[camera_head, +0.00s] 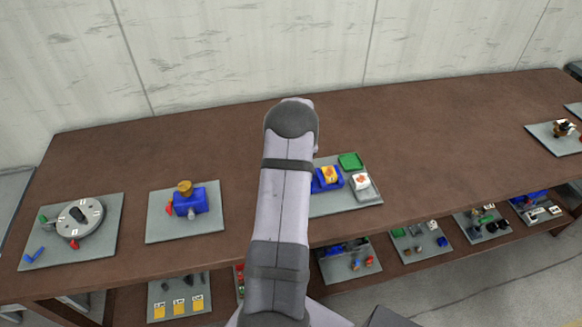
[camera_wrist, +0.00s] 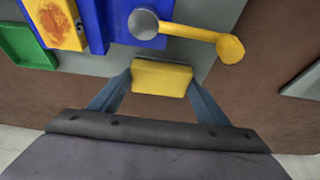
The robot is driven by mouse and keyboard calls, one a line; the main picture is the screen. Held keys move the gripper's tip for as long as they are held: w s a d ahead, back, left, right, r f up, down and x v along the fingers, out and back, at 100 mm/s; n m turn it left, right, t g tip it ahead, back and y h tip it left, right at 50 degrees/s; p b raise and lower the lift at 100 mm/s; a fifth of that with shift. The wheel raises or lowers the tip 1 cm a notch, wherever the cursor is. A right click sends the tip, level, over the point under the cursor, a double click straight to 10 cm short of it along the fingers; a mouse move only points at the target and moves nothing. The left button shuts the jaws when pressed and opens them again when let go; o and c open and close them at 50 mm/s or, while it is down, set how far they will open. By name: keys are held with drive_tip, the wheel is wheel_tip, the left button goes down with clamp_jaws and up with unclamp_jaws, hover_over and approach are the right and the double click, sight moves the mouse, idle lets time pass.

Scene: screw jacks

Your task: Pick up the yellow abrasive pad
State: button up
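The yellow abrasive pad (camera_wrist: 161,78) is a small yellow block with a thin grey layer along its far edge, in the middle of the wrist view. My gripper (camera_wrist: 162,76) has one blue-grey finger against each side of it, with no clear gap, so it looks shut on the pad. Whether the pad is off the grey board (camera_wrist: 214,62) is hard to tell. In the head view my arm hides the gripper and the pad.
Beside the pad is a blue screw jack (camera_wrist: 110,22) with a grey screw and yellow handle (camera_wrist: 229,48). A yellow block with an orange patch (camera_wrist: 56,22) sits on it. The table's back is clear.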

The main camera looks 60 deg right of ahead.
drive_tip(key=shift+r, duration=0.1)
drive_tip(key=shift+c, duration=0.6)
drive_tip(key=shift+d+r+b, duration=0.1)
drive_tip(key=shift+r+b, duration=0.2)
drive_tip(key=shift+r, duration=0.2)
wheel_tip(320, 180, up, 9)
drive_tip(key=b, duration=0.3)
